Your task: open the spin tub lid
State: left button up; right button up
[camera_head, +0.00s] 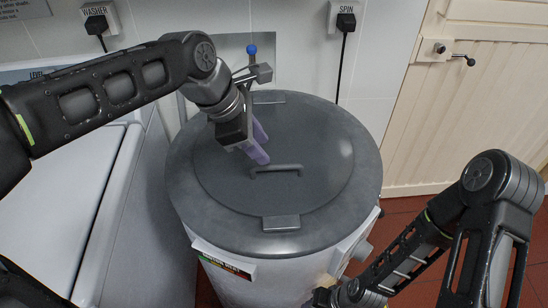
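The spin tub (270,285) is a light grey round drum standing in the middle of the head view. Its dark grey round lid (320,200) lies flat and closed on top. The lid has a bar handle (277,169) near its middle. My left gripper (260,148) is above the lid, just behind and left of the handle, with its purple fingers pointing down and to the right. The gap between its fingers is hard to make out, and nothing shows held in them.
A white washer (70,205) stands close against the tub's left side. A tiled wall with plugs labelled WASHER (97,25) and SPIN (346,22) is behind. A cream wooden door (470,110) is at the right. Red floor (395,220) shows between door and tub.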

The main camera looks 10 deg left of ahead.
aim_at(278, 166)
pick_arm(q)
jog(key=shift+f, duration=0.1)
jog(key=x, duration=0.7)
jog(key=shift+w+d+f, duration=0.15)
jog(key=shift+f, duration=0.15)
grip_shut()
dwell(1.2)
